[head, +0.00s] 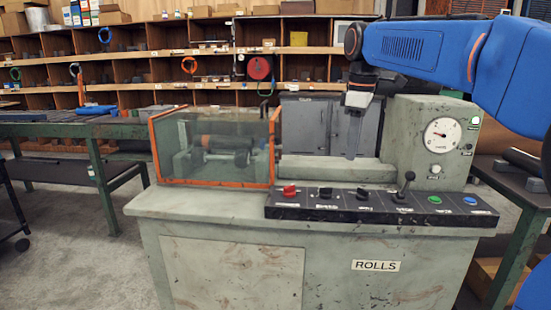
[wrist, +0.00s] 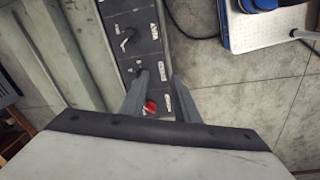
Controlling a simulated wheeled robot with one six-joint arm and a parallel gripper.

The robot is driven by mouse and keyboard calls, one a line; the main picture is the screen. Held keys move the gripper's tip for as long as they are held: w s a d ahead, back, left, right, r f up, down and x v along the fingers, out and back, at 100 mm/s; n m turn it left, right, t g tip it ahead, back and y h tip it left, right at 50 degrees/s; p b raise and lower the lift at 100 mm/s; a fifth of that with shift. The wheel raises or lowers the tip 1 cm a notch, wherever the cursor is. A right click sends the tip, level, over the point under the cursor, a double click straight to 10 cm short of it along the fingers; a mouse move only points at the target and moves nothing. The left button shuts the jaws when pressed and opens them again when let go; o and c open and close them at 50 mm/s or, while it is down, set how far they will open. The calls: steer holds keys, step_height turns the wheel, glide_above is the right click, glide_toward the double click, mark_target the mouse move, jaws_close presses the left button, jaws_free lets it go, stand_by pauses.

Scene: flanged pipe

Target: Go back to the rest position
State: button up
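My gripper (head: 354,152) hangs from my blue arm above the grey-green rolls machine (head: 210,205), fingers pointing down, behind the black control panel (head: 345,217) in the head view. In the wrist view its two fingers (wrist: 158,82) stand apart, with nothing held between them. The panel (wrist: 134,72) shows beyond them there, with the red knob (wrist: 150,107) seen between the fingers. The red knob (head: 289,190) is at the panel's left end in the head view. I cannot tell the gap between fingertips and machine.
An orange-framed clear guard (head: 276,150) encloses dark rollers left of my gripper. A gauge housing (head: 410,115) stands close on its right. A lever (head: 405,185) rises from the panel. A green-legged table (head: 95,135) is at left, shelves (head: 150,40) behind. Open floor (head: 85,270) shows at left.

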steer(key=s+d+f+m+t, duration=0.1)
steer(key=s+f+m, duration=0.3)
steer(key=s+f, duration=0.5)
steer(key=s+d+f+m+t, duration=0.1)
steer(key=s+d+f+m, duration=0.3)
steer(key=s+f, duration=0.4)
steer(key=s+d+f+m+t, duration=0.1)
steer(key=s+f+m, duration=0.3)
steer(key=s+f, duration=0.5)
steer(key=s+d, duration=0.1)
steer(key=s, duration=0.3)
steer(key=shift+s+d+f+m+t, duration=0.3)
steer(key=shift+s+f+m, duration=0.05)
steer(key=shift+s+m, duration=0.05)
